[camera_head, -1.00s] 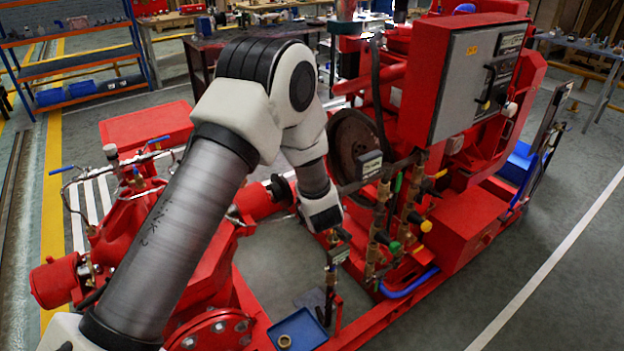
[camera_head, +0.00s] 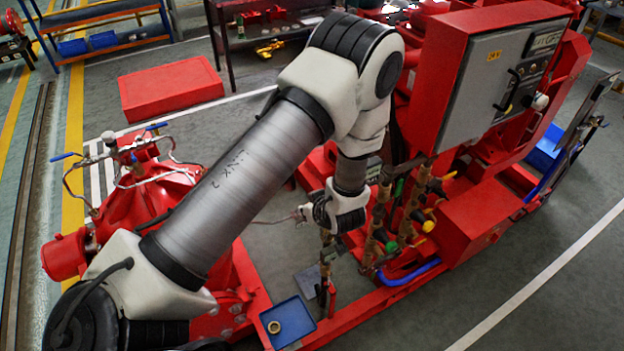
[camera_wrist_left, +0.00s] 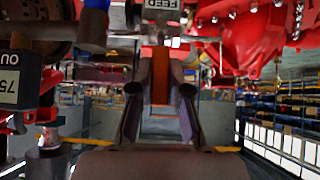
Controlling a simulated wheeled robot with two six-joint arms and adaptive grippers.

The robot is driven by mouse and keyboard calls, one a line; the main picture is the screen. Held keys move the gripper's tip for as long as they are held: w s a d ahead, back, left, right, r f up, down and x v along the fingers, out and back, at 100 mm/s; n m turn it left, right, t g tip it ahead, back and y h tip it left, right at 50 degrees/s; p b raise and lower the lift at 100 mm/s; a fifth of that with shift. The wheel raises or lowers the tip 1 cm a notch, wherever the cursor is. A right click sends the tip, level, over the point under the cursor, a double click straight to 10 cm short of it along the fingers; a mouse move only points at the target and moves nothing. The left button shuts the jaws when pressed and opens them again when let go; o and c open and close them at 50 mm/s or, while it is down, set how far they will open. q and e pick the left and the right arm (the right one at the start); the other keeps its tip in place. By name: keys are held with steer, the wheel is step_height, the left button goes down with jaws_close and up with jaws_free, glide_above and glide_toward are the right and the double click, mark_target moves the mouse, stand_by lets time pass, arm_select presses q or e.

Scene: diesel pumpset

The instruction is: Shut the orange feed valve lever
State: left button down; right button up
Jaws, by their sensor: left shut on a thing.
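The orange feed valve lever (camera_wrist_left: 160,82) stands between my left gripper's two fingers in the left wrist view. My left gripper (camera_wrist_left: 160,92) is shut on it. A FEED label (camera_wrist_left: 163,4) shows at the top edge of that view, beyond the lever. In the head view my left gripper (camera_head: 321,212) is a dark shape at the left of the white wrist, above the thin upright pipe with a valve (camera_head: 326,262). The lever itself is hidden or too small to tell there. My right gripper is not in view.
Brass valves with green and yellow handles (camera_head: 390,246) stand close to the right of my wrist. A grey-fronted control cabinet (camera_head: 490,75) rises behind them. A blue tray (camera_head: 301,329) with a brass ring lies below.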

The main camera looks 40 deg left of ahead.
arm_select(q)
steer(key=c, duration=1.1)
jaws_free()
steer(key=shift+w+f, duration=0.1)
steer(key=v, duration=0.7)
